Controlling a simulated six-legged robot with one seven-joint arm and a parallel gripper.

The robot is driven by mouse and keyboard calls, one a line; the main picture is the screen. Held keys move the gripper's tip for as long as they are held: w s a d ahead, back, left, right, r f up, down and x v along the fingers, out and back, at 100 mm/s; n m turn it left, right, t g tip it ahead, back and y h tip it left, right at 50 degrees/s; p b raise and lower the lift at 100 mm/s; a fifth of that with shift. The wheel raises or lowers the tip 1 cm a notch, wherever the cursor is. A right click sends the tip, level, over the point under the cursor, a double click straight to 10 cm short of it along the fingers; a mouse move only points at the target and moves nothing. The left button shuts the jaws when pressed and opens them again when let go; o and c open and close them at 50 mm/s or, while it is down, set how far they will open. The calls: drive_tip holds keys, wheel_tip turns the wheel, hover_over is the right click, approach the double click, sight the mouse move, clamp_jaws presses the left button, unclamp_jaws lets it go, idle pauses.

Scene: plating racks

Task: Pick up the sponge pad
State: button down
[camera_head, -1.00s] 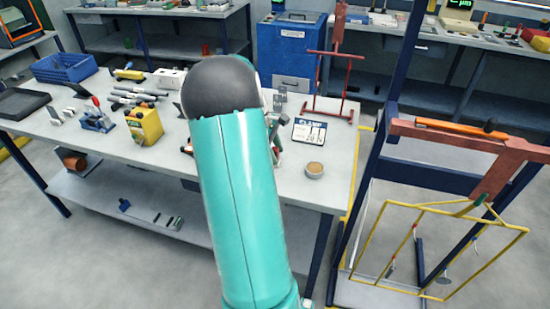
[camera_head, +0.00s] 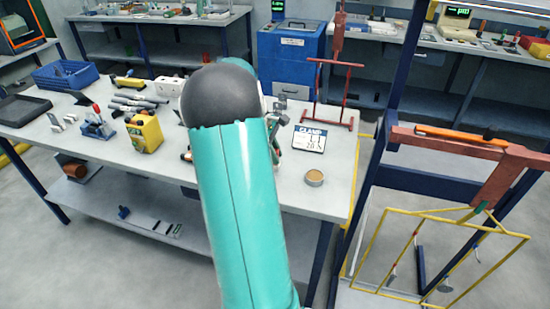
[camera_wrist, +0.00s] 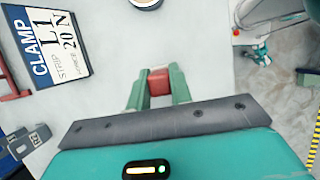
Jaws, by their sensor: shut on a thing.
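A small reddish block (camera_wrist: 159,80), which looks like the sponge pad, sits between the green fingers of my gripper (camera_wrist: 158,84) in the wrist view. The fingers press on it from both sides. Only its top and near face show, and I cannot tell whether it touches the table. In the head view my teal arm hides most of the gripper and the pad.
The white bench (camera_head: 255,205) carries a clamp sign (camera_head: 310,138), also in the wrist view (camera_wrist: 45,40), a small round cup (camera_head: 314,178), a yellow box (camera_head: 144,133) and a red stand (camera_head: 330,118). A rack with a hanging yellow frame (camera_head: 523,238) stands at the right.

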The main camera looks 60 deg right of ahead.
drive_tip(key=w+d+r, duration=0.4)
drive_tip(key=d+r, duration=0.6)
drive_tip(key=d, duration=0.3)
drive_tip(key=shift+w+r, duration=0.3)
drive_tip(key=shift+w, duration=0.1)
